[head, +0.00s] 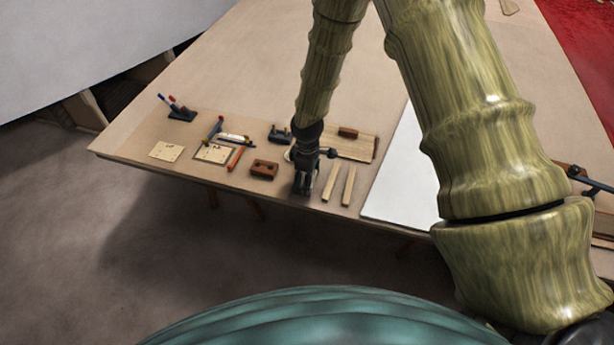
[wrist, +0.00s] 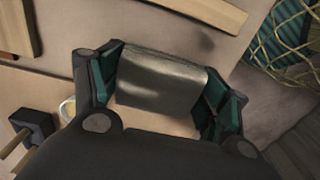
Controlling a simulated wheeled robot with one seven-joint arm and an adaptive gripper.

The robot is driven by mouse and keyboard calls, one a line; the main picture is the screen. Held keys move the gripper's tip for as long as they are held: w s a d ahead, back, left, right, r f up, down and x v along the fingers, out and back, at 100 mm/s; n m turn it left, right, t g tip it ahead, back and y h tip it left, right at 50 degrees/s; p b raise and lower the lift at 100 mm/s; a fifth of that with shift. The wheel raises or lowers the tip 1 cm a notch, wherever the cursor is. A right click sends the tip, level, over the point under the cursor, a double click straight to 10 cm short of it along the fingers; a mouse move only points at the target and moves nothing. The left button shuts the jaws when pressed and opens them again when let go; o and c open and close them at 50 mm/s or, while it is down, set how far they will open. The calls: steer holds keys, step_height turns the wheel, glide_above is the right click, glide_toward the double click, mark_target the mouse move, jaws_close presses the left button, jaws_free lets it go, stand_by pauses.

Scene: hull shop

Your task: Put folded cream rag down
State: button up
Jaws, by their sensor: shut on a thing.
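The rag cannot be made out in the head view. Whether the rag touches the bench top cannot be told; a dark shadow lies beside it in the wrist view.
Two pale wooden strips (head: 340,184) lie just right of my gripper, with a white sheet (head: 400,170) beyond. A reddish-brown block (head: 264,169) lies left, then an orange tool (head: 236,158) and a cream card (head: 167,151). A board (head: 362,146) is behind. The bench edge is close.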

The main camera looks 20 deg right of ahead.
steer(key=shift+f, duration=0.15)
steer(key=o, duration=1.1)
steer(key=shift+r+b, duration=1.65)
steer(key=shift+r, duration=4.55)
